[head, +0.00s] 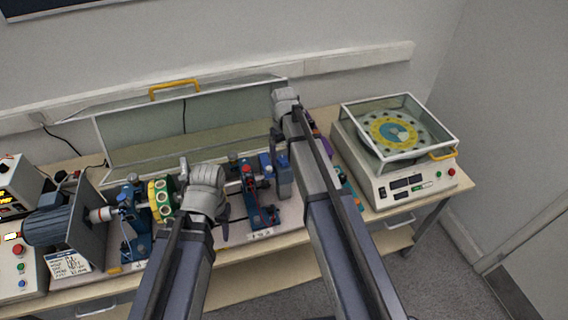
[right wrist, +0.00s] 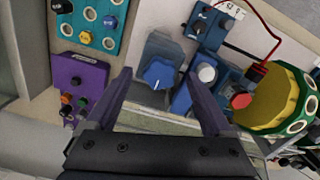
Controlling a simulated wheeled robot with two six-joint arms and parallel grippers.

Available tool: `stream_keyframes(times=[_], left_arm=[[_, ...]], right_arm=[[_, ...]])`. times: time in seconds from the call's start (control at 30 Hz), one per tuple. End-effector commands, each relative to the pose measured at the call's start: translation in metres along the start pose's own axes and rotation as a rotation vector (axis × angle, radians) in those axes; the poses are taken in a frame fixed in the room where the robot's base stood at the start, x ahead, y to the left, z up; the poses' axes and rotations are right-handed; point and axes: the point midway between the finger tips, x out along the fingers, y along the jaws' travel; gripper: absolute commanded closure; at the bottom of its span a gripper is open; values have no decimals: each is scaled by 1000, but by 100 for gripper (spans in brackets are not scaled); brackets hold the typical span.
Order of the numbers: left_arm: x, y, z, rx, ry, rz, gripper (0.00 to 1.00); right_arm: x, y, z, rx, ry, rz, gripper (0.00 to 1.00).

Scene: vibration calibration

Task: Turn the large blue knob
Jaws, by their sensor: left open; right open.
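The large blue knob (right wrist: 158,73) has a white pointer mark and sits on a grey-blue block (right wrist: 160,52) in the right wrist view. My right gripper (right wrist: 158,77) is open, with one finger on each side of the knob. I cannot tell whether the fingers touch it. In the head view my right gripper (head: 279,132) is above the back of the bench apparatus, and I cannot make out the knob there. My left gripper (head: 207,205) is open and empty above the left-middle of the apparatus, well apart from the knob.
Beside the knob are a purple panel (right wrist: 80,85), a teal panel (right wrist: 98,20), a red button (right wrist: 240,101) and a yellow-green ringed part (right wrist: 280,105). A glass-lidded device (head: 395,150) stands right. A blue motor (head: 55,215) stands left. A clear guard (head: 140,135) runs behind.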

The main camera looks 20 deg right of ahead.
Motion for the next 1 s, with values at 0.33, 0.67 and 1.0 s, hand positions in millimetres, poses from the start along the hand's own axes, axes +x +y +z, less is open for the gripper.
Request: stream_keyframes(times=[0.33,0.67,1.0], left_arm=[[15,1,-1,4,0,-1,50],[15,1,-1,4,0,-1,50],[15,1,-1,4,0,-1,50]], right_arm=[[15,0,0,0,0,0,14],[15,0,0,0,0,0,39],[15,0,0,0,0,0,77]])
